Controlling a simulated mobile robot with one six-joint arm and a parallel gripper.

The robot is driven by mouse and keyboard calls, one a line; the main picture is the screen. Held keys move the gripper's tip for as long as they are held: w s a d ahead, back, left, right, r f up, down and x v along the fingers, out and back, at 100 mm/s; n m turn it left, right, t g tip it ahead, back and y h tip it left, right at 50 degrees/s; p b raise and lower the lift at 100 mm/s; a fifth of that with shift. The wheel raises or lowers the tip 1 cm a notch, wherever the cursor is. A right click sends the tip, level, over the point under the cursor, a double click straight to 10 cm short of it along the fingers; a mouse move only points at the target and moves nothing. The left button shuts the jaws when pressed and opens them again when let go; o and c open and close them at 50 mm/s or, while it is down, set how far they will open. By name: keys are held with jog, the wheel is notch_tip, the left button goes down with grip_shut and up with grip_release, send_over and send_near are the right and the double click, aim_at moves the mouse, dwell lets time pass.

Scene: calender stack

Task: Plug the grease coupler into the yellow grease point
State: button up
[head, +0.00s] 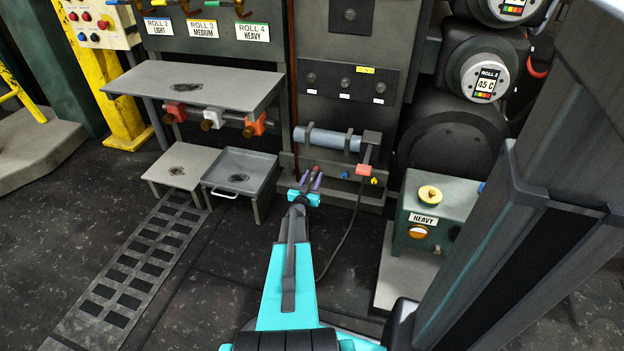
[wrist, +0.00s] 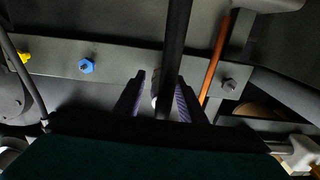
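The yellow grease point (head: 374,181) is a small fitting on a low grey rail, right of a blue point (head: 345,175). In the wrist view the yellow point (wrist: 24,57) is at the far left and the blue point (wrist: 86,66) nearer the middle. My gripper (head: 311,177) has purple fingers and is in front of the rail, left of both points. In the wrist view its fingers (wrist: 160,98) are closed around the grease coupler, a dark piece with a pale part (wrist: 155,102). A thick black hose (wrist: 177,45) runs from it. The coupler's tip is largely hidden.
A black hose (head: 345,240) loops down from the block. A green HEAVY box (head: 432,225) stands right. A tray (head: 240,176) and low stand (head: 183,167) are left.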

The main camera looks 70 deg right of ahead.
aim_at(311, 181)
grip_shut()
jog(key=shift+s+a, duration=0.1)
jog(key=shift+a, duration=0.4)
dwell(0.4)
jog(key=shift+a, duration=0.35)
jog(key=shift+a, duration=0.9)
jog(key=shift+s+b, duration=0.1)
jog(key=shift+b, duration=0.2)
